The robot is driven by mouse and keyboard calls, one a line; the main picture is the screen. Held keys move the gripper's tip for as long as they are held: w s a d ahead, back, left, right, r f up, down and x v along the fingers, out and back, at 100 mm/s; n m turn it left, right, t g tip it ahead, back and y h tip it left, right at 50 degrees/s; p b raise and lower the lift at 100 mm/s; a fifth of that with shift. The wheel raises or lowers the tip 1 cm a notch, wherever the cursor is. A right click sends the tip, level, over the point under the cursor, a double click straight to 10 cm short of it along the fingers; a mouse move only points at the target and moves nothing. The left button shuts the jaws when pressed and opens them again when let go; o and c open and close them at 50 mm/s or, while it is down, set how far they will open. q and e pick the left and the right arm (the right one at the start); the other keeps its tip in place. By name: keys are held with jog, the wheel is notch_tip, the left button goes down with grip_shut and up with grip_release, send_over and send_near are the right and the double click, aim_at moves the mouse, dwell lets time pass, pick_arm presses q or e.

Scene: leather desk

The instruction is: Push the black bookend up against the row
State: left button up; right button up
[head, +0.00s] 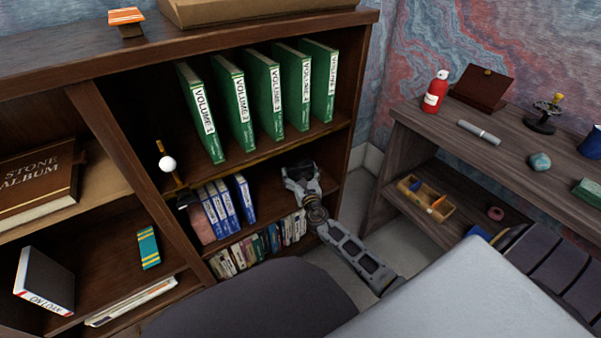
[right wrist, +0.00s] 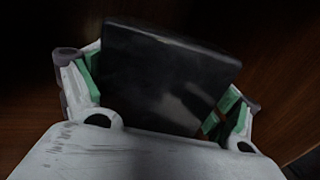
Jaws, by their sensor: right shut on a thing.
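The black bookend (right wrist: 165,75) shows in the right wrist view as a dark flat plate between my fingers. My right gripper (head: 301,176) is shut on it, with green finger pads at both sides in the right wrist view (right wrist: 160,95). In the head view the bookend cannot be made out behind the gripper. The gripper is inside the bookcase, on the shelf below the green volumes. A row of blue books (head: 220,207) stands to its left on that shelf, with a dark gap between. My left gripper is not in view.
Green volumes (head: 263,92) lean on the shelf above. Small books (head: 262,243) fill the shelf below. The bookcase's right side panel (head: 350,110) is close to my right gripper. A desk (head: 480,140) with a red bottle (head: 434,94) stands at right.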

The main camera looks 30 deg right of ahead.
jog(key=shift+s+a+p, duration=0.15)
jog(key=shift+s+a, duration=0.05)
jog(key=shift+a, duration=2.25)
jog(key=shift+s+a+p, duration=0.15)
jog(key=shift+s+a, duration=0.05)
jog(key=shift+a, duration=2.2)
jog(key=shift+s+a+p, duration=0.15)
jog(key=shift+s+a, duration=0.05)
jog(key=shift+a, duration=2.25)
dwell(0.7)
